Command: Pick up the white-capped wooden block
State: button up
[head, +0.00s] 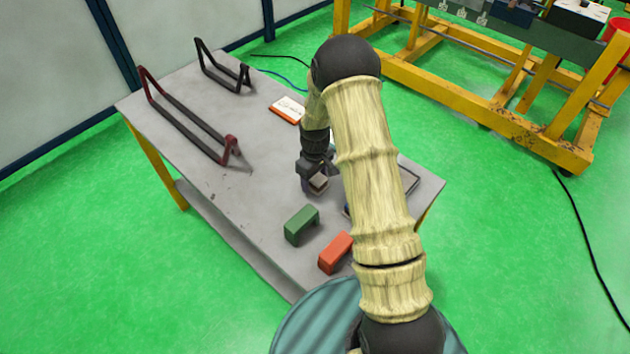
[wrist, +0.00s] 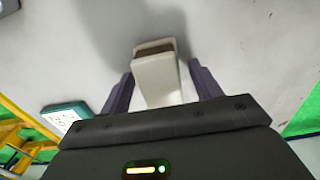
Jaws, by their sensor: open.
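The white-capped wooden block (wrist: 157,80) shows in the wrist view as a pale block with a brown wooden face at its far end. It lies between the two fingers of my gripper (wrist: 160,68), with a visible gap on each side. The gripper is open. In the head view my gripper (head: 312,182) is low over the grey table, and a pale top of the block (head: 319,183) shows beside the fingers. The rest of the block is hidden by the gripper there.
A green block (head: 301,226) and an orange-red block (head: 336,252) stand near the table's front edge. An orange item with a white top (head: 287,109) lies farther back. Dark red (head: 190,125) and black (head: 222,72) handle-like frames occupy the left side of the grey table (head: 255,165).

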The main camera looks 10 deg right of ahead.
jog(key=c, duration=1.1)
notch_tip(320, 180, up, 10)
jog(key=shift+b, duration=0.7)
jog(key=o, duration=0.5)
jog(key=c, duration=0.4)
